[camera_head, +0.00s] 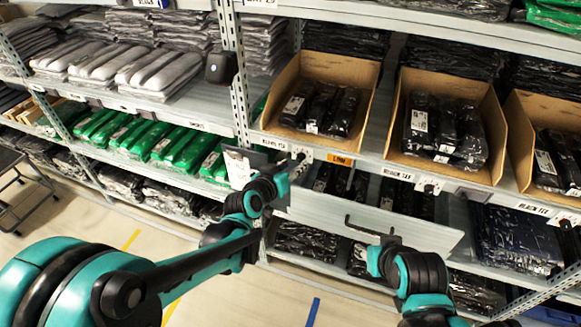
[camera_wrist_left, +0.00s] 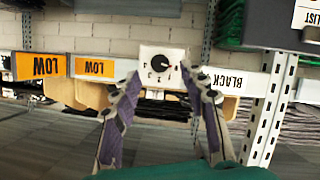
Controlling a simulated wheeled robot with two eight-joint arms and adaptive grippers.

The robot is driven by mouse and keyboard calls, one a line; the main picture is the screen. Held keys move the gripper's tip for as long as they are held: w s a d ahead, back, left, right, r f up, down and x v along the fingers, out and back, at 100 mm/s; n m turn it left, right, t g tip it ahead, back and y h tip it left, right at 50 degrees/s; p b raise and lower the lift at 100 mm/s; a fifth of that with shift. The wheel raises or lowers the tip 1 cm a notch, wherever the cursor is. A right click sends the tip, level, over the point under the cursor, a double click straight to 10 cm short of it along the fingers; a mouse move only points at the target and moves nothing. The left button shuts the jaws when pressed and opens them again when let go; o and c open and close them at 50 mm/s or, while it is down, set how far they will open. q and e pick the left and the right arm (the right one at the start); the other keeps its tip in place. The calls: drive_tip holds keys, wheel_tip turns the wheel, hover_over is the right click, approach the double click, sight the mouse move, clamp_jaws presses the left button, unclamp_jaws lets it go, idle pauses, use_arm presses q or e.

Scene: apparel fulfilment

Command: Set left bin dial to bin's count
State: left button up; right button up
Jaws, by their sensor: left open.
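The left bin (camera_head: 375,75) is an open cardboard box on the shelf with several black wrapped packs (camera_head: 322,108) in it; overlap hides their exact count. Its dial (camera_head: 300,154) is a small white plate on the shelf edge below it. My left gripper (camera_head: 293,168) is in front of the dial. In the wrist view its fingers (camera_wrist_left: 160,84) are apart and empty, just short of the dial. My right gripper (camera_head: 384,245) is low at centre right, its fingers unclear.
An orange LOW tag (camera_head: 341,159) sits right of the dial. The middle bin (camera_head: 490,100) and right bin (camera_head: 520,125) have similar dials below them. A grey panel with a black handle (camera_head: 372,229) is near my right gripper. A black box (camera_head: 221,67) hangs on the upright.

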sight(300, 160)
use_arm(q)
drive_tip(key=shift+b+x, duration=0.55)
drive_tip(key=shift+x, duration=1.4)
clamp_jaws()
drive_tip(key=shift+s+d+m+y+p, duration=0.1)
drive_tip(key=shift+m+y+p, duration=0.1)
drive_tip(key=shift+m+y, duration=0.25)
drive_tip(key=shift+d+m+y+p, duration=0.15)
drive_tip(key=shift+m+y, duration=0.1)
drive_tip(key=shift+m, duration=0.4)
drive_tip(key=shift+m+t+y, duration=0.5)
drive_tip(key=shift+m+y, duration=0.5)
drive_tip(key=shift+m, duration=0.4)
